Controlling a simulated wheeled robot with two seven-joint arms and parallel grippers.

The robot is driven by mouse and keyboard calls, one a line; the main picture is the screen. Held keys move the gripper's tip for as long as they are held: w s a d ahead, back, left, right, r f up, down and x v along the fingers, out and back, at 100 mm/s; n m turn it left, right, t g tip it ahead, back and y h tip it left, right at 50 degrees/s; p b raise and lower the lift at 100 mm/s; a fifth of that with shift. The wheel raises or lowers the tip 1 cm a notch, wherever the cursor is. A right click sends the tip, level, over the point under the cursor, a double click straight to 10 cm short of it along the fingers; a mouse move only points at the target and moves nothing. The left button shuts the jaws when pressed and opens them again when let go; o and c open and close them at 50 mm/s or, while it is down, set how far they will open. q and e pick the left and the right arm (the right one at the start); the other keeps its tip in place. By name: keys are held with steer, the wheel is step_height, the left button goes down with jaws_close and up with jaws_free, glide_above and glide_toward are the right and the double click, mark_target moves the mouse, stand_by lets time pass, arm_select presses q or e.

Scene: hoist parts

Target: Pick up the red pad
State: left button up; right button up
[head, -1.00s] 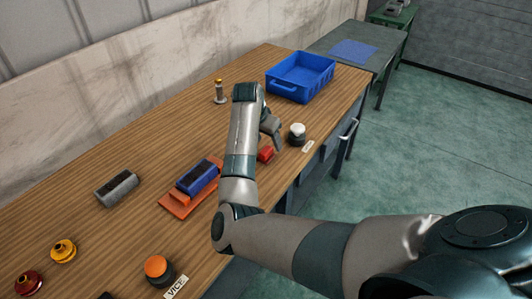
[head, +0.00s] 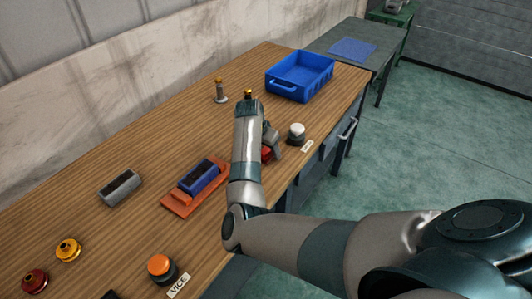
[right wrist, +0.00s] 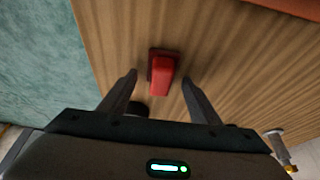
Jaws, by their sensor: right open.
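The red pad (right wrist: 161,74) lies on the wooden table and shows between and beyond my open fingertips in the right wrist view. In the head view the red pad (head: 266,153) is partly hidden by my right arm and gripper. My right gripper (head: 274,146) is open and empty, above and close to the pad. It also shows in the right wrist view (right wrist: 160,80), with one finger to each side of the pad's near end. I cannot tell the exact height above it. My left gripper is not in view.
On the wooden table (head: 120,229), a white-topped knob (head: 296,133) stands near the pad. A blue block sits on an orange plate (head: 180,203) to the left. A blue bin (head: 300,76) stands farther back. A grey block (head: 120,188) and an orange-topped knob (head: 160,268) are farther left.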

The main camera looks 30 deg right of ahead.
stand_by(0.4)
steer(key=c, duration=1.1)
steer(key=shift+r, duration=0.1)
steer(key=shift+r+b, duration=0.35)
steer(key=shift+r, duration=0.15)
steer(key=r, duration=0.1)
steer(key=r+b, duration=0.1)
steer(key=d+r, duration=0.1)
steer(key=shift+s+r, duration=0.15)
steer(key=shift+s, duration=0.15)
steer(key=s+d+r+b, duration=0.1)
steer(key=s+d+r, duration=0.2)
steer(key=d, duration=0.1)
steer(key=s+d+r+b, duration=0.2)
steer(key=s+d+r, duration=0.1)
steer(key=s, duration=0.1)
steer(key=shift+s+d+r, duration=0.1)
steer(key=shift+d+r, duration=0.2)
steer(key=shift+d, duration=0.05)
